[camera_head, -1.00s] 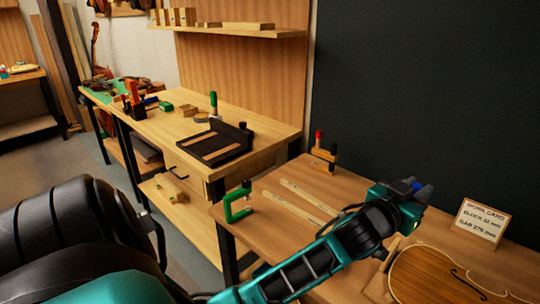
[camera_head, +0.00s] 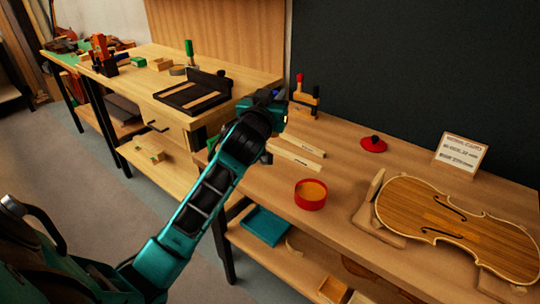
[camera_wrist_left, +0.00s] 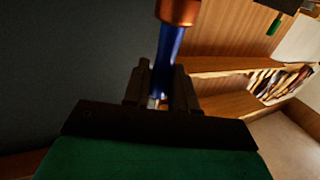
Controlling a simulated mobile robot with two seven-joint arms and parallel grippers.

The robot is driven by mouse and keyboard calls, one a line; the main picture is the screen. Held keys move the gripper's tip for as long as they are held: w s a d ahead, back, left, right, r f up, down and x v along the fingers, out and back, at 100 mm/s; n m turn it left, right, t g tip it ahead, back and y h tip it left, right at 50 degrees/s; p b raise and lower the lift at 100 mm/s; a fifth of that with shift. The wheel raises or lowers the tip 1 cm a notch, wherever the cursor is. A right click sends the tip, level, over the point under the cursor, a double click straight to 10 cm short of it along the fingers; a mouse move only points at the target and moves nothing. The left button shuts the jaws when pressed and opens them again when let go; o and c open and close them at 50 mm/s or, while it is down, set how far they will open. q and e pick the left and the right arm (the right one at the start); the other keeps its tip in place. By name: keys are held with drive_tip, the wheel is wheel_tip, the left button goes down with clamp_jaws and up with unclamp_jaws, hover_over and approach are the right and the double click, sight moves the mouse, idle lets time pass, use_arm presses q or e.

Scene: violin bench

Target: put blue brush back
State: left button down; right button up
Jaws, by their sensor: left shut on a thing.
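My left gripper (camera_head: 268,98) is above the near workbench, close to its back left corner. It is shut on the blue brush, of which only a small blue bit (camera_head: 279,93) shows in the head view. In the left wrist view the blue handle (camera_wrist_left: 168,55) stands between the fingers (camera_wrist_left: 160,88), with a copper-coloured part at its upper end. A wooden stand (camera_head: 304,106) with a red-topped tool (camera_head: 299,80) is just right of the gripper, at the bench's back edge. The gripper partly overlaps the stand's left side in the picture. My right gripper is not in view.
Pale wooden strips (camera_head: 297,152), a red pot (camera_head: 311,195), a red lid (camera_head: 373,144), a work card (camera_head: 461,152) and a violin body (camera_head: 455,225) lie or stand on the near bench (camera_head: 250,188). A dark tray (camera_head: 193,93) sits on the far bench. A dark wall rises behind.

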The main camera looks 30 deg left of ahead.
use_arm(q)
wheel_tip(320, 180, down, 8)
drive_tip(key=shift+f+b, duration=0.2)
drive_tip(key=shift+b, duration=0.7)
drive_tip(key=shift+f, duration=0.6)
wheel_tip(320, 180, down, 4)
drive_tip(key=shift+f+b, duration=0.1)
drive_tip(key=shift+b, duration=0.85)
drive_tip(key=c, duration=0.9)
unclamp_jaws()
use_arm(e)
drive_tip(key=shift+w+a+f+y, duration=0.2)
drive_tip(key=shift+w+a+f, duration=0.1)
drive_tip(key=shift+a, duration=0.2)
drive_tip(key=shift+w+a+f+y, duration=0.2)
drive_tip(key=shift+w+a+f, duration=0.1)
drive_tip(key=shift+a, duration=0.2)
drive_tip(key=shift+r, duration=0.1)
